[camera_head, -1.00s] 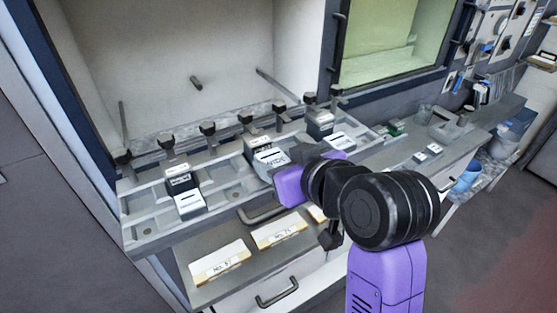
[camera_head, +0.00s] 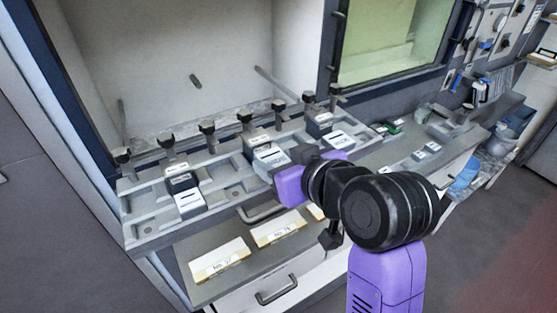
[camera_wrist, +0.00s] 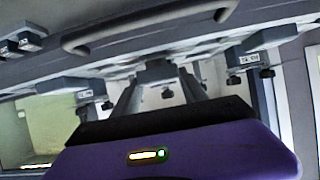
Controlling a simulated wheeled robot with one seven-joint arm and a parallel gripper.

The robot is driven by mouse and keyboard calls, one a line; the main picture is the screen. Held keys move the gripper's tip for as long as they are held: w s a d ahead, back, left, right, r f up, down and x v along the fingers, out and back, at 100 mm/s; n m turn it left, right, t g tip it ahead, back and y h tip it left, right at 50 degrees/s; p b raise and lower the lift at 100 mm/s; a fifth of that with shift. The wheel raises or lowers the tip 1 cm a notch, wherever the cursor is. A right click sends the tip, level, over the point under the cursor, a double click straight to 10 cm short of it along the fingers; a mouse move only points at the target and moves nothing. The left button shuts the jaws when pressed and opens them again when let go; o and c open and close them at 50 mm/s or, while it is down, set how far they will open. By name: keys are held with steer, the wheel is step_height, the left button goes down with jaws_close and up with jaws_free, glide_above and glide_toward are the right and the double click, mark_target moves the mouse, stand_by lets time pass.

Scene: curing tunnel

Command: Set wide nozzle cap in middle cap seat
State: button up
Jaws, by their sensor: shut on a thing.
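My gripper (camera_head: 290,165) reaches in over the front of the grey rack, at its middle row. It is shut on a grey-and-white cap (camera_head: 271,158) with dark marks on its top, which sits low at the middle seat, just in front of a labelled block (camera_head: 257,141). The jaws hide part of the cap, so I cannot tell whether it is fully seated.
Similar caps stand in the left row (camera_head: 190,203) and right row (camera_head: 338,139). Dark-headed clamps (camera_head: 207,128) line the rack's back edge. Below is a shelf with labelled cards (camera_head: 220,262) and a drawer handle (camera_head: 277,290). Small blocks (camera_head: 425,152) lie on the right counter.

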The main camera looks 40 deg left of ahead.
steer(key=shift+f+b, duration=0.5)
steer(key=shift+f, duration=0.45)
stand_by(0.6)
steer(key=o, duration=1.6)
steer(key=shift+o, duration=0.2)
